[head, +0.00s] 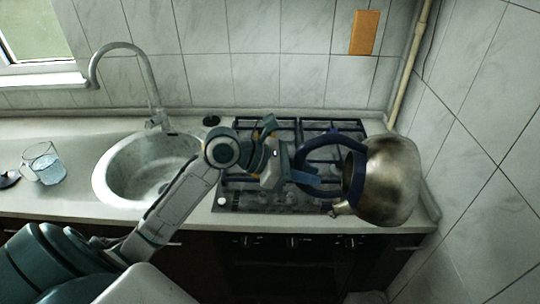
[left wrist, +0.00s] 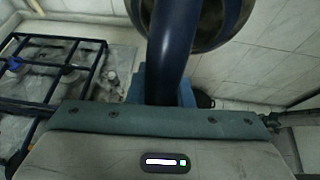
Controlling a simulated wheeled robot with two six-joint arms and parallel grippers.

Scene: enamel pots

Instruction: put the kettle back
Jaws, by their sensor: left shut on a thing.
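The kettle (head: 392,180), a worn metal body with a blue handle, is at the right of the head view, in front of the gas hob's right side. It is tilted far over on its side, its handle pointing left and its small spout low at the left. My left gripper (head: 290,178) is shut on the blue handle; the kettle appears held up in the air. In the left wrist view the handle (left wrist: 170,55) rises from between the jaws (left wrist: 160,88), with part of the kettle body (left wrist: 218,22) at the top. My right gripper is not in view.
The gas hob (head: 250,202) with dark grates lies behind and below my left gripper. A sink (head: 108,190) with a tall faucet (head: 150,80) is to its left. A glass (head: 48,168) stands at far left. The tiled wall (head: 490,150) closes the right side.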

